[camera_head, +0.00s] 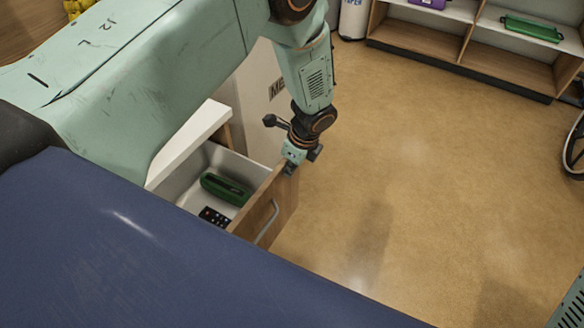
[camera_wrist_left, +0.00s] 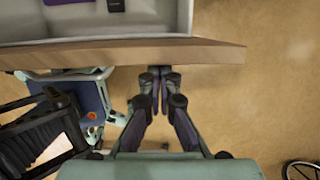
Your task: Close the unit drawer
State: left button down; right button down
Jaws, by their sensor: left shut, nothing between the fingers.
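The unit drawer (camera_head: 283,200) stands pulled out from the white bedside unit (camera_head: 196,136). Its wooden front has a grey bar handle (camera_head: 267,222). Inside lie a green case (camera_head: 226,189) and a dark remote-like item (camera_head: 214,216). My left gripper (camera_head: 289,168) is shut and empty at the far end of the drawer front, by its top edge. In the left wrist view the shut fingertips (camera_wrist_left: 160,76) are close to the outer side of the drawer front (camera_wrist_left: 120,53); I cannot tell whether they touch. My right gripper is out of view.
A wheel (camera_head: 574,145) shows at the right edge. The tan floor beyond the drawer is clear.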

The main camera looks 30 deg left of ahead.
pick_arm(q)
jog(key=w+a, duration=0.2)
jog(key=a, duration=1.7)
jog(key=shift+a, duration=0.2)
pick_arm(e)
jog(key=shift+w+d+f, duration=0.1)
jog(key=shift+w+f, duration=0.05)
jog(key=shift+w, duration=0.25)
pick_arm(q)
jog(key=shift+f, duration=0.1)
